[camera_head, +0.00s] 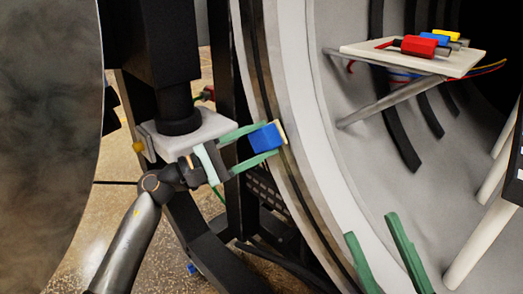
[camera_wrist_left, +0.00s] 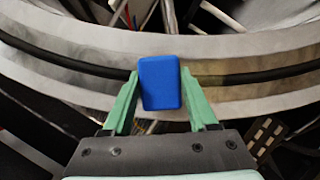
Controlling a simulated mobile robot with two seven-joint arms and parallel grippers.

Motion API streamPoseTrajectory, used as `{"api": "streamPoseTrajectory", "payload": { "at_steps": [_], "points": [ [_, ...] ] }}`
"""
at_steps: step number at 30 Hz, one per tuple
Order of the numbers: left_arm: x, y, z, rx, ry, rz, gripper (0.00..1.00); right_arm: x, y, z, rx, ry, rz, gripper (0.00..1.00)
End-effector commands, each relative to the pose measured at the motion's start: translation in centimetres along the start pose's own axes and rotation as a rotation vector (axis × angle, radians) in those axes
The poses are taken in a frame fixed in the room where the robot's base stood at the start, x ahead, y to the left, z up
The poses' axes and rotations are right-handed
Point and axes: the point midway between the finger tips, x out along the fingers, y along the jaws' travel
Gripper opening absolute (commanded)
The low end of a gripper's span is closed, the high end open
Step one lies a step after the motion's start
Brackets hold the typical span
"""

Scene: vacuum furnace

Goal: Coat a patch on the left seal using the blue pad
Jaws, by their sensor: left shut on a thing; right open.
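The blue pad (camera_head: 264,138) is between the fingers of my left gripper (camera_head: 272,139), with a tan layer on its side toward the flange. My left gripper is shut on it. In the left wrist view the blue pad (camera_wrist_left: 160,82) sits between the green fingers of that gripper (camera_wrist_left: 160,88), over the black seal (camera_wrist_left: 60,57). The pad hides part of the seal; whether they touch cannot be told. In the head view the seal (camera_head: 262,70) runs down the pale curved flange (camera_head: 290,90). My right gripper (camera_head: 370,226) is open and empty at the bottom right.
A white tray (camera_head: 462,64) inside the chamber holds red (camera_head: 418,46), blue (camera_head: 434,38) and yellow (camera_head: 446,34) handled pieces. A grey rod supports it. Dark curved strips line the chamber wall. Black frame parts (camera_head: 240,180) stand beside my left gripper.

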Motion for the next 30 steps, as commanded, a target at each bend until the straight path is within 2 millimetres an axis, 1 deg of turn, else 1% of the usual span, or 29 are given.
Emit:
{"api": "streamPoseTrajectory", "payload": {
  "at_steps": [1,6,9,15,19,27,30],
  "points": [
    [0.1,0.9,0.1,0.006,0.000,0.009,0.15,0.0,0.0,0.0,0.000,0.000,0.000,0.50],
    [0.2,2.2,0.2,0.005,0.000,0.011,0.15,0.0,0.0,0.0,0.000,0.000,0.000,0.50],
    [0.2,2.5,0.3,0.005,0.000,0.013,0.15,0.0,0.0,0.0,0.000,0.000,0.000,0.50],
    [0.0,2.4,0.3,0.009,-0.001,0.013,0.15,-0.6,-0.3,0.5,0.000,0.000,0.000,0.50],
    [0.0,1.8,0.2,0.005,-0.001,0.010,0.15,-0.8,-0.4,0.7,0.000,0.000,0.000,0.50],
    [-0.3,-0.8,-0.1,0.004,0.000,0.006,0.15,-2.2,-1.1,2.0,0.000,0.000,0.000,0.50],
    [-0.3,-1.5,-0.1,0.003,0.000,0.007,0.15,-2.5,-1.2,2.3,0.000,0.000,0.000,0.50]
  ]
}}
